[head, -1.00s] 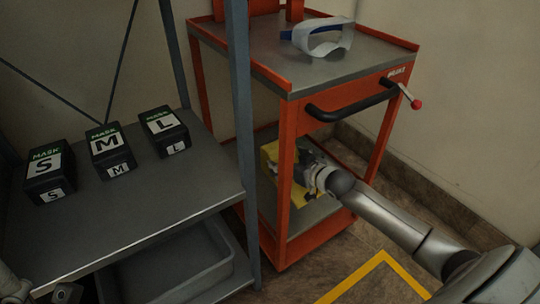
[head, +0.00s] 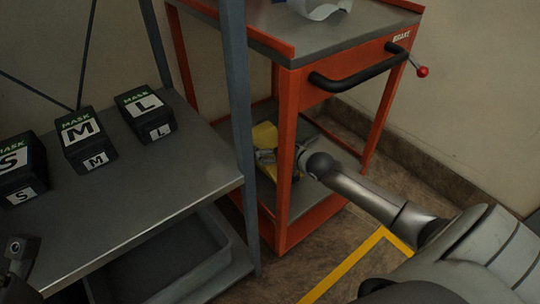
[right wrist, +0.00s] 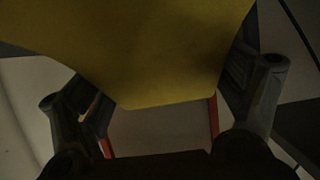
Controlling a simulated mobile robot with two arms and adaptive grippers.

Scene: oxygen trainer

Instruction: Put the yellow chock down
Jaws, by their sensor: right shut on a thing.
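The yellow chock (head: 265,136) is at the lower shelf (head: 318,196) of the orange cart, partly hidden behind the cart's front post and my gripper. My right gripper (head: 270,156) reaches in under the cart's top and is shut on the chock. In the right wrist view the chock (right wrist: 150,55) fills the upper middle, between the two fingers (right wrist: 165,100). I cannot tell whether the chock touches the shelf. At the lower left of the head view, part of my left arm (head: 18,262) shows, but its fingers do not.
The orange cart (head: 286,180) has posts close around my right arm, a black handle (head: 355,80) and a red-knobbed brake lever (head: 422,71). Mask boxes (head: 85,140) stand on the grey shelf (head: 150,200) at left, above a grey bin (head: 215,228). Yellow tape marks the floor.

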